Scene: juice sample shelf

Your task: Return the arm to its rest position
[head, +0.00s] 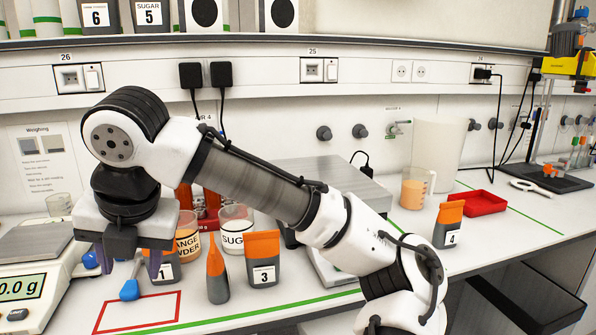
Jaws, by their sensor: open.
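My arm reaches in from the lower right and bends down at the left. My gripper (128,266) hangs with its purple fingers apart and looks empty, over the bench between the scale and the bag labelled 1. A blue spoon or scoop (130,290) shows just below and between the fingers; I cannot tell whether it touches them.
The bag labelled 1 (166,272) is close to the right finger. A side-on pouch (217,272), bag 3 (263,262), powder beaker (187,245) and sugar beaker (236,228) stand nearby. The scale (30,285) is left. Bag 4 (448,226) and red tray (480,203) are right.

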